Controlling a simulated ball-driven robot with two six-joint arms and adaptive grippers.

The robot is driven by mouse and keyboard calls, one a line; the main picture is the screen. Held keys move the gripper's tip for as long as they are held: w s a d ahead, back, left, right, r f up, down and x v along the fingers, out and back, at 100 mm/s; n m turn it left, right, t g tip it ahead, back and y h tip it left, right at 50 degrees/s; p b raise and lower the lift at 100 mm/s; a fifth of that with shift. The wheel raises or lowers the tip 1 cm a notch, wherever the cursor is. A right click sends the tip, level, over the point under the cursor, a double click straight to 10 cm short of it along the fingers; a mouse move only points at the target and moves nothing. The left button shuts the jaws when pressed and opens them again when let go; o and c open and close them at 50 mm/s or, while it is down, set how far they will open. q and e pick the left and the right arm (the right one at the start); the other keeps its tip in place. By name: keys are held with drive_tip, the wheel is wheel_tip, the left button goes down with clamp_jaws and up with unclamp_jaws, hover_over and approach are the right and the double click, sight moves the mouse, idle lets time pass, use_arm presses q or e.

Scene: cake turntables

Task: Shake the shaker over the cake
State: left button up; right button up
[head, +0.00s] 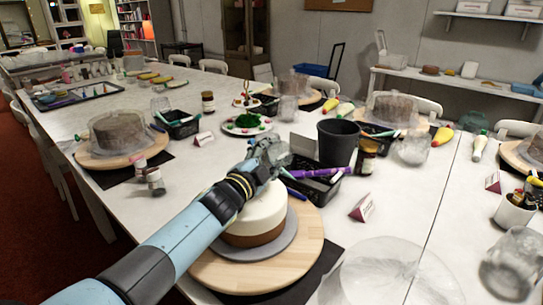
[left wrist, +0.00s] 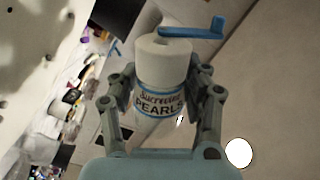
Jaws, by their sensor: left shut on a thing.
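The cake (head: 258,222), white above and brown below, sits on a grey disc (head: 275,248) on a round wooden turntable (head: 308,252) in the head view. My left arm crosses in front of it and hides part of its top. My left gripper (head: 272,155) is above the cake's far side. In the left wrist view, my left gripper (left wrist: 162,105) is shut on the shaker (left wrist: 160,103), a jar with a white end and a blue-edged label reading "PEARLS". The shaker is hard to make out in the head view. My right gripper is not in view.
Behind the cake stand a dark bin (head: 337,143) and a black tray (head: 322,190) with a purple tool. A place card (head: 365,207) is to the right. A clear dome (head: 390,275) lies at front right. Two small jars (head: 155,181) stand left. Another domed cake (head: 120,132) is farther left.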

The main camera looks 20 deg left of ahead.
use_arm(q)
drive_tip(key=shift+d+r, duration=0.25)
drive_tip(key=shift+d, duration=0.05)
drive_tip(key=shift+a+f, duration=0.25)
drive_tip(key=shift+a, duration=0.05)
drive_tip(key=shift+r+n+p, duration=0.25)
drive_tip(key=shift+n+p, duration=0.15)
drive_tip(key=shift+n, duration=0.1)
drive_tip(key=shift+a, duration=0.1)
drive_tip(key=shift+d+r, duration=0.1)
drive_tip(key=shift+d, duration=0.15)
drive_tip(key=shift+a+f, duration=0.2)
drive_tip(key=shift+a+r+n+p, duration=0.1)
drive_tip(key=shift+r+n+p, duration=0.2)
drive_tip(key=shift+n+p, duration=0.1)
drive_tip(key=shift+f, duration=0.1)
